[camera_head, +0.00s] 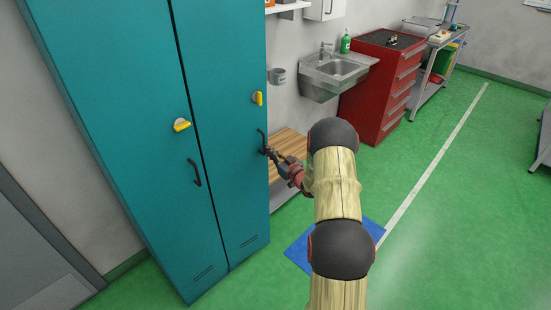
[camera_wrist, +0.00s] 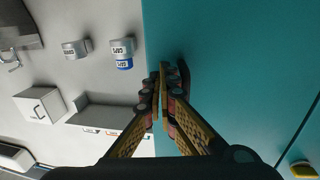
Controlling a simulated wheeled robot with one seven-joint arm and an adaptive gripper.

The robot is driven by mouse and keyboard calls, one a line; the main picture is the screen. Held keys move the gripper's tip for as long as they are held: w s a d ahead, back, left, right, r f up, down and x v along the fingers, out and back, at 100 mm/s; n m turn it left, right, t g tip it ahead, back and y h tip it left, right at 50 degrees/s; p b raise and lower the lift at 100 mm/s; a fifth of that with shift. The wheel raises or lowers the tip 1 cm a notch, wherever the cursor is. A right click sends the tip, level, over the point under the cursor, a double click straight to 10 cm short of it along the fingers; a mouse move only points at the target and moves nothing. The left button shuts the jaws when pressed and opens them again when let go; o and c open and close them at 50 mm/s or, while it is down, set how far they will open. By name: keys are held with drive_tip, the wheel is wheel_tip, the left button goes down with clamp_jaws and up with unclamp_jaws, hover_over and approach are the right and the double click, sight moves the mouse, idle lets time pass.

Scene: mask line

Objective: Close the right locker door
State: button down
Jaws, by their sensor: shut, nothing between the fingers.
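The teal locker fills the left of the head view. Its left door (camera_head: 130,110) and right door (camera_head: 228,160) look flush, with only a thin seam between them. The right door has a dark handle (camera_head: 262,141) and a yellow latch (camera_head: 257,97). My gripper (camera_head: 270,152) is at that handle, by the door's right edge. In the wrist view, my gripper (camera_wrist: 163,90) is shut and empty before the teal right door (camera_wrist: 240,60). The dark handle (camera_wrist: 184,74) shows just beside the fingertips; whether they touch is unclear.
A wooden bench (camera_head: 287,146) stands right of the locker, behind my gripper. Beyond are a sink (camera_head: 335,70) and a red drawer cabinet (camera_head: 385,80). A blue mat (camera_head: 300,250) lies by my arm. Green floor (camera_head: 450,220) to the right is open.

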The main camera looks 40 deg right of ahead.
drive_tip(key=shift+w, duration=0.35)
drive_tip(key=w, duration=0.1)
drive_tip(key=w+b, duration=0.1)
drive_tip(key=w, duration=0.3)
drive_tip(key=shift+w+d+r, duration=0.15)
drive_tip(key=shift+d+r, duration=0.05)
drive_tip(key=shift+d, duration=0.2)
drive_tip(key=shift+r, duration=0.1)
